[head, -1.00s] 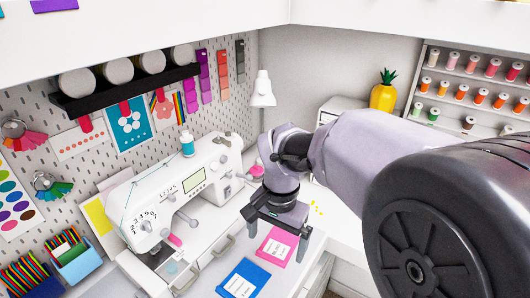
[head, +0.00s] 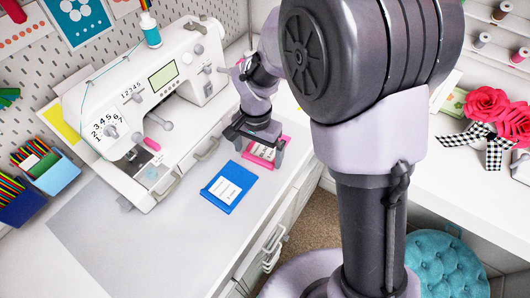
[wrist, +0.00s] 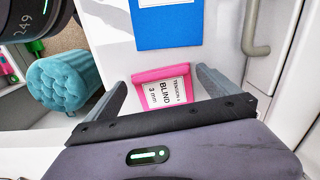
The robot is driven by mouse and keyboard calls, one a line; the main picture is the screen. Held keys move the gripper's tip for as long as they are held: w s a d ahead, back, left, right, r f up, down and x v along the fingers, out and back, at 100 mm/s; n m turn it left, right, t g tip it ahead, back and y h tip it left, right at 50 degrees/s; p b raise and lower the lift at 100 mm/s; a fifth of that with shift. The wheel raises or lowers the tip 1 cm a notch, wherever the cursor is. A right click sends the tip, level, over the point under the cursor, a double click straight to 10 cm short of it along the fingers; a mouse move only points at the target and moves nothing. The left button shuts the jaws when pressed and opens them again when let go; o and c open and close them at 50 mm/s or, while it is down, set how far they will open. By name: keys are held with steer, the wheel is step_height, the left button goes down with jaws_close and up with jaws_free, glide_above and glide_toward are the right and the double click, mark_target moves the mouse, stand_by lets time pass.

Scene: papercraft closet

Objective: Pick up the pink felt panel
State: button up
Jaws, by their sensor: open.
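The pink felt panel (head: 265,152) lies flat on the white counter, with a white printed label on it. In the wrist view the pink panel (wrist: 165,86) shows its label reading "BLIND" and "3 mm", and its lower part is hidden behind my gripper's body. My gripper (head: 254,147) is open above the panel. In the wrist view its two fingers (wrist: 161,88) stand one on each side of the panel, and nothing is held between them. I cannot tell the exact height of the fingertips over the counter.
A blue panel (head: 229,187) lies on the counter beside the pink one. A white sewing machine (head: 150,90) stands behind to the left. A grey mat (head: 130,235) covers the front counter. A teal tufted stool (head: 447,268) stands on the floor at right.

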steer(key=shift+w+f, duration=0.15)
steer(key=shift+f, duration=0.75)
steer(key=shift+r, duration=0.1)
steer(key=shift+c, duration=0.2)
steer(key=c, duration=1)
